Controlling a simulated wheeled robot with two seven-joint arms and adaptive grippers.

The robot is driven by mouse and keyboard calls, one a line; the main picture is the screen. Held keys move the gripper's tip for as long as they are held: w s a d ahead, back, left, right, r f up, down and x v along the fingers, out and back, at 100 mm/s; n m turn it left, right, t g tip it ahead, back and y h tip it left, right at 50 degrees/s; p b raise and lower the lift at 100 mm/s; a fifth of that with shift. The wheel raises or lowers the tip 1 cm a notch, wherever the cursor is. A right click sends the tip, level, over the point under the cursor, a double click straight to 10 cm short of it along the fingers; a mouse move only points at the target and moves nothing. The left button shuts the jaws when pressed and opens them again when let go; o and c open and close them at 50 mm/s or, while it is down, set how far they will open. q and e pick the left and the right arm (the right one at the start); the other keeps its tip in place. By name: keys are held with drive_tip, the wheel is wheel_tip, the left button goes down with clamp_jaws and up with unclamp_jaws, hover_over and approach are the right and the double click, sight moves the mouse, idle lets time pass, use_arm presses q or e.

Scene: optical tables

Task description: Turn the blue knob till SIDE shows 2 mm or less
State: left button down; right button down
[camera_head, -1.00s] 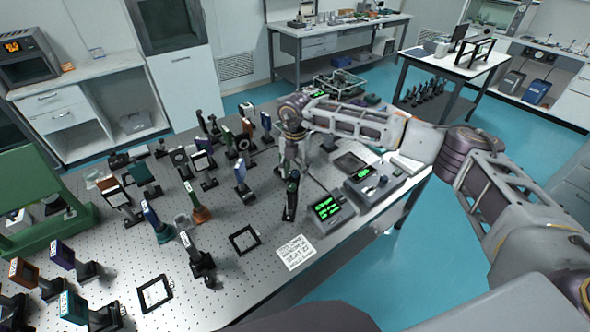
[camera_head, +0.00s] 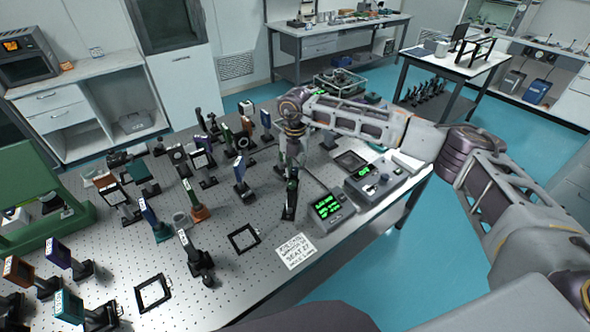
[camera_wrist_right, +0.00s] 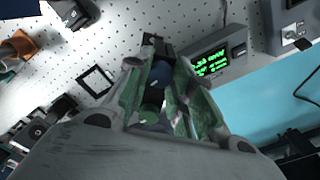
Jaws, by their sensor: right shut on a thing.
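My right gripper (camera_head: 291,178) points down at a dark upright optic mount (camera_head: 289,205) on the perforated table. In the right wrist view my right gripper's fingers (camera_wrist_right: 160,88) are closed around the blue knob (camera_wrist_right: 160,73), which shows a small pale mark. The fingers partly hide the knob and the mount. A display box (camera_head: 328,208) with green text stands just right of the mount. It also shows in the right wrist view (camera_wrist_right: 211,63). The text is too small to read, so the SIDE value cannot be told. My left gripper is out of view.
A second box with a green readout and a knob (camera_head: 374,180) stands right of the display. A black square frame (camera_head: 243,239) and a printed card (camera_head: 296,251) lie in front. Several optic mounts crowd the table's left side. The table's front edge is close.

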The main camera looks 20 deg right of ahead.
drive_tip(key=n+b, duration=0.3)
drive_tip(key=n, duration=0.1)
drive_tip(key=shift+f+b, duration=0.1)
drive_tip(key=shift+b, duration=0.25)
drive_tip(key=n+b, duration=0.3)
drive_tip(key=n, duration=0.2)
drive_tip(key=shift+n, duration=0.3)
drive_tip(key=shift+n+b, duration=0.3)
drive_tip(key=shift+b, duration=0.1)
drive_tip(key=shift+d+n+b, duration=0.1)
drive_tip(key=shift+n+b, duration=0.4)
drive_tip(key=shift+n, duration=0.5)
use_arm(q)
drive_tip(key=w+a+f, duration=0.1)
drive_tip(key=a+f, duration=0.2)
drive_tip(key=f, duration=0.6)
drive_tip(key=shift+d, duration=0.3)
use_arm(e)
drive_tip(key=c, duration=1.2)
unclamp_jaws()
drive_tip(key=shift+c, duration=0.2)
